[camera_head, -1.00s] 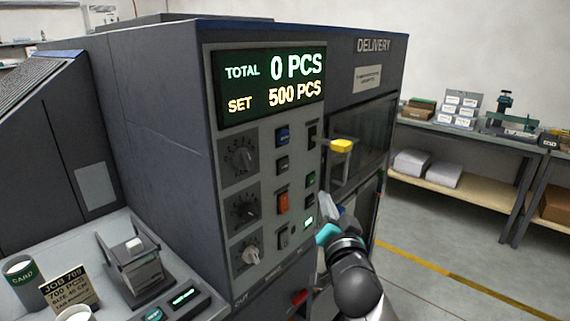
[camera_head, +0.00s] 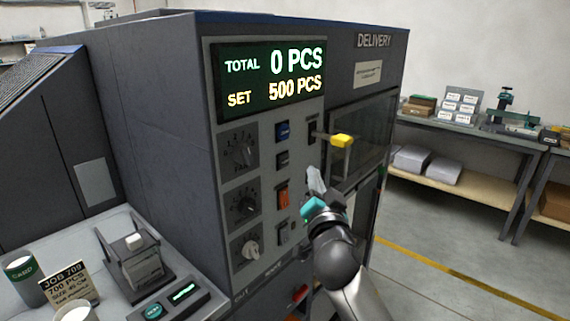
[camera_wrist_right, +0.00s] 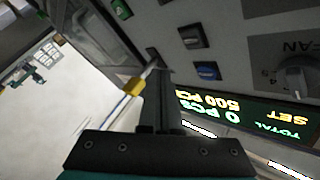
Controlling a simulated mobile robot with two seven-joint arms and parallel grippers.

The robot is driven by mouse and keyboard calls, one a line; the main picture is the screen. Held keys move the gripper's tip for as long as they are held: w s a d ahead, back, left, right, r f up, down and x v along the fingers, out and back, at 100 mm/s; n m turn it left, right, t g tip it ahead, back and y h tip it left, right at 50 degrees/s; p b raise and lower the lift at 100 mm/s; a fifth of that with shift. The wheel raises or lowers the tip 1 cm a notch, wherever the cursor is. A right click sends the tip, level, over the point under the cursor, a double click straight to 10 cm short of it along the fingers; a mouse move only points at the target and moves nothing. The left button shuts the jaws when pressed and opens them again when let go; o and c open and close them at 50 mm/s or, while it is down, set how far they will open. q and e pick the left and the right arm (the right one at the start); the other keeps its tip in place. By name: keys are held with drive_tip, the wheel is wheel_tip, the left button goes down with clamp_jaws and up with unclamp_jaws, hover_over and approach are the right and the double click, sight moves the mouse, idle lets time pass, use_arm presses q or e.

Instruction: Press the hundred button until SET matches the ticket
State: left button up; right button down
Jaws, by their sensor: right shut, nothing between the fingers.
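The display (camera_head: 268,78) on the machine's control panel reads TOTAL 0 PCS and SET 500 PCS; it appears upside down in the wrist view (camera_wrist_right: 240,118). The job ticket (camera_head: 70,284) at lower left reads JOB 709, 700 PCS. The panel has a blue button (camera_head: 283,132), a dark button (camera_head: 282,158) and an orange switch (camera_head: 283,196); I cannot read which is the hundred button. My right gripper (camera_head: 315,178) is shut and empty in front of the panel's right column, hiding buttons there. In the wrist view its fingertips (camera_wrist_right: 155,62) overlap the panel; contact cannot be told. My left gripper is out of view.
A yellow-ended handle (camera_head: 341,140) sticks out just right of the gripper, by the delivery window (camera_head: 366,135). Knobs (camera_head: 242,151) line the panel's left side. Cups (camera_head: 22,270) and a small device (camera_head: 135,258) stand on the left ledge. Open floor lies to the right.

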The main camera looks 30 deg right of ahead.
sight(289, 159)
drive_tip(key=shift+w+a+b, duration=0.2)
drive_tip(key=shift+w+a, duration=0.1)
drive_tip(key=shift+w, duration=0.45)
drive_tip(key=shift+w+a+b, duration=0.2)
drive_tip(key=shift+w+a, duration=0.15)
drive_tip(key=shift+w, duration=0.35)
drive_tip(key=shift+w+a+b, duration=0.2)
drive_tip(key=shift+w+a, duration=0.1)
drive_tip(key=shift+w, duration=0.45)
drive_tip(key=shift+w, duration=0.1)
drive_tip(key=shift+w+a, duration=0.15)
drive_tip(key=shift+w, duration=0.1)
idle(0.4)
drive_tip(key=shift+w+a+b, duration=0.15)
drive_tip(key=shift+w+b, duration=0.3)
idle(0.6)
drive_tip(key=shift+s, duration=0.1)
idle(0.3)
drive_tip(key=shift+s+d+p, duration=0.3)
drive_tip(key=shift+s+p, duration=0.05)
drive_tip(key=shift+s, duration=0.35)
drive_tip(key=shift+s, duration=0.1)
